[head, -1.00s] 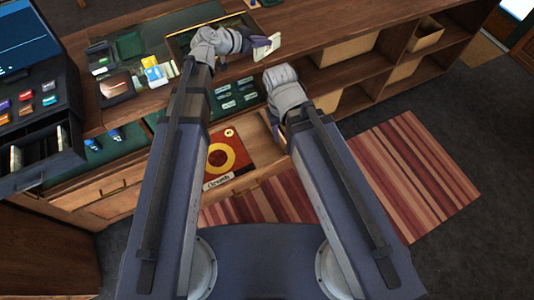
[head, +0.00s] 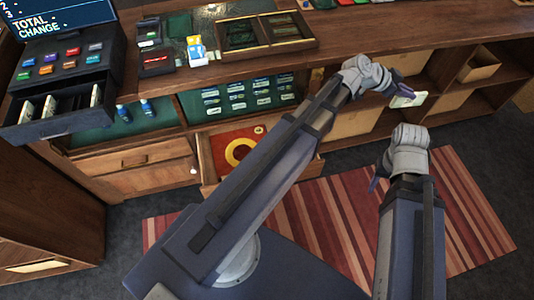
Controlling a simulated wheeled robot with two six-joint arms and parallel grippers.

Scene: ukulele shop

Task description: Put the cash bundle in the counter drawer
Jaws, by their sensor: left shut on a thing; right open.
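In the head view, my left gripper (head: 394,91) is shut on a small pale cash bundle (head: 409,99). It holds the bundle in front of the counter's shelves, below the countertop's front edge. An open wooden counter drawer (head: 262,176) is at the centre, left of both grippers. A red square item with a yellow ring (head: 229,143) lies in it. My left forearm hides part of the drawer's right side. My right gripper (head: 376,180) is open and empty, lower, over the striped rug and apart from the drawer.
An open cash register drawer (head: 62,117) juts out at the left. A compartmented tray (head: 255,54) and small cards (head: 197,49) lie on the countertop (head: 360,32). Shut drawers (head: 135,160) are left of the open one. The striped rug (head: 450,185) is clear.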

